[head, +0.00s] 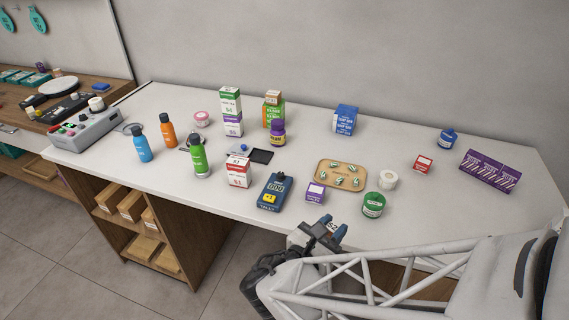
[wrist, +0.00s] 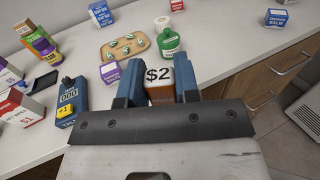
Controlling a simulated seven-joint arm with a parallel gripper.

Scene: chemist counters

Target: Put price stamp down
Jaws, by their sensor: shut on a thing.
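My gripper (head: 326,231) is shut on the price stamp (wrist: 159,77), a block with a white face marked "$2" and a brown side below it. In the wrist view the stamp sits between the two blue fingers (wrist: 160,84). In the head view only a small part of the stamp (head: 332,226) shows between the fingers. The gripper is at the front edge of the white counter (head: 410,227), in front of the small purple-and-white box (head: 315,194) and the green jar (head: 374,204). The stamp's underside is hidden, and I cannot tell whether it touches anything.
A blue counter device (head: 274,192) with a yellow button lies left of the gripper. A wooden tray (head: 322,180) with several green-and-white pieces and a white roll (head: 388,179) lie behind. A red-and-white box (head: 238,171) stands further left. The counter's right front is mostly clear.

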